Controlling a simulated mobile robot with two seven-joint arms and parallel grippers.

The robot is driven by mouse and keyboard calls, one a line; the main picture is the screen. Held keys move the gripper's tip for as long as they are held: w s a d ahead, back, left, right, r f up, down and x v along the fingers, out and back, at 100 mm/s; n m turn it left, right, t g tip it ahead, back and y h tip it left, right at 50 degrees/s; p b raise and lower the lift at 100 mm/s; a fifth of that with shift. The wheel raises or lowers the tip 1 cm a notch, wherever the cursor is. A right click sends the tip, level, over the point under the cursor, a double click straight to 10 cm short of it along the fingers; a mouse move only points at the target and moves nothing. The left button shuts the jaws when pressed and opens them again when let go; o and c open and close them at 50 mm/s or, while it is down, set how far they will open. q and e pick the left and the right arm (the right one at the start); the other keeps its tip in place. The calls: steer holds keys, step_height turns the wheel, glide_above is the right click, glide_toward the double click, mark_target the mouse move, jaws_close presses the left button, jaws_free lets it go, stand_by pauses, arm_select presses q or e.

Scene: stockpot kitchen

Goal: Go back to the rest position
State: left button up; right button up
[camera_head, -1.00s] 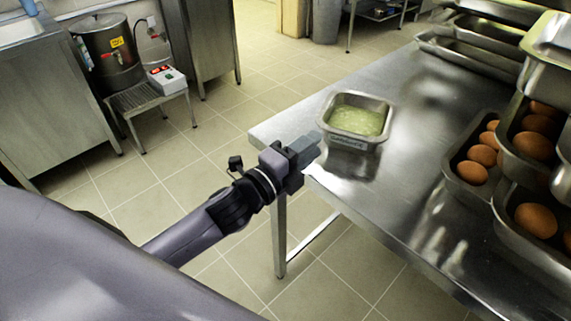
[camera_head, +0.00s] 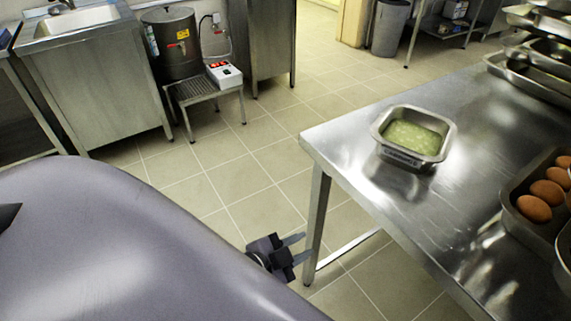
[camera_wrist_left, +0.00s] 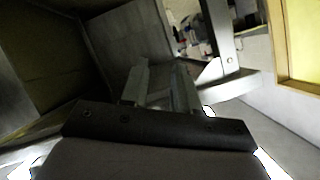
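My left gripper (camera_head: 300,247) is low beside the near leg of the steel table, below the table top. Its two fingers are apart with nothing between them. In the left wrist view the gripper (camera_wrist_left: 162,82) also shows two separated, empty fingers. Most of my left arm is hidden behind my own body in the head view. My right gripper is in neither view.
The steel table (camera_head: 365,192) fills the right side. It bears a small pan (camera_head: 407,157) of green contents and a tray of eggs (camera_head: 533,207). A boiler (camera_head: 173,45) on a stand and a sink (camera_head: 75,22) are at back left. Open tiled floor lies between.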

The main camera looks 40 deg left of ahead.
arm_select(q)
steer(key=s+f+n+g, duration=0.3)
steer(key=s+f+n, duration=0.3)
steer(key=s+f, duration=0.15)
steer(key=r+p, duration=0.4)
steer(key=shift+w+d, duration=0.3)
steer(key=shift+w, duration=0.05)
